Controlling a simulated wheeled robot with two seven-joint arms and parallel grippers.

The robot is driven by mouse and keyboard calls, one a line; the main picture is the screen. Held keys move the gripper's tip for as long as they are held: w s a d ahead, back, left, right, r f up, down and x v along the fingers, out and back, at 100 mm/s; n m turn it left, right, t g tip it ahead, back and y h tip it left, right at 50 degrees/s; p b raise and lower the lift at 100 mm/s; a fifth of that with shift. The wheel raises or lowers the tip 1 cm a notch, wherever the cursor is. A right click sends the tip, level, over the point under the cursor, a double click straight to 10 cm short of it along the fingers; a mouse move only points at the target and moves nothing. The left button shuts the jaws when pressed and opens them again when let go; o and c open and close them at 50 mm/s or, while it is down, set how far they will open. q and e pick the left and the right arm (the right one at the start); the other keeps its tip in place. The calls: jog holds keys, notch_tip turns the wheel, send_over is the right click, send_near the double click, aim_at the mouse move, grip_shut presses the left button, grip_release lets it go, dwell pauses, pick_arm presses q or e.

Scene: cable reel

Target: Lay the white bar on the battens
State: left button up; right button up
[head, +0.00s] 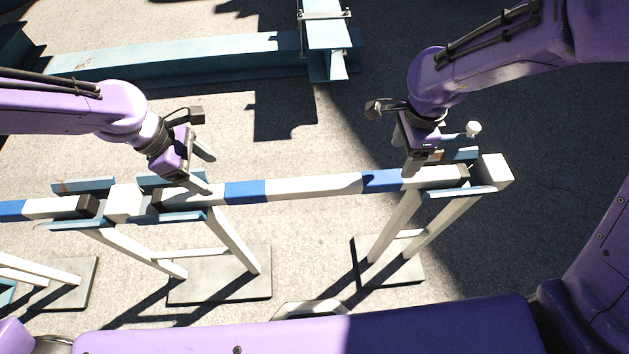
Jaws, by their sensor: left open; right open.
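The white bar (313,187), with blue bands and black ends, lies level across the middle of the head view. Its left end lies between pale blue strips on one stand (232,240), its right end between similar strips on another stand (442,222). I cannot tell which parts are the battens, or whether the bar's underside touches its supports. My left gripper (207,173) is open at the bar's left part, one finger over it and one behind. My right gripper (426,161) is open at the bar's right end; its fingers partly overlap the bar and strips.
Another banded bar (48,208) runs off the left edge. White blocks (124,203) and (496,170) sit at the stands. Grey base plates (225,276) stand on the ground. A teal beam (170,58) lies behind. Ground between the stands is mostly open.

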aim_at(393, 176)
pick_arm(q)
jog(key=shift+f, duration=0.1)
pick_arm(e)
jog(key=shift+f, duration=0.1)
pick_arm(q)
jog(key=x, duration=1)
jog(key=shift+w+d+f, duration=0.15)
jog(key=shift+f, duration=0.05)
pick_arm(e)
notch_tip(393, 176, down, 10)
jog(key=shift+w+f, duration=0.1)
jog(key=shift+f, duration=0.15)
pick_arm(q)
grip_shut()
pick_arm(e)
grip_shut()
jog(key=shift+r, duration=0.1)
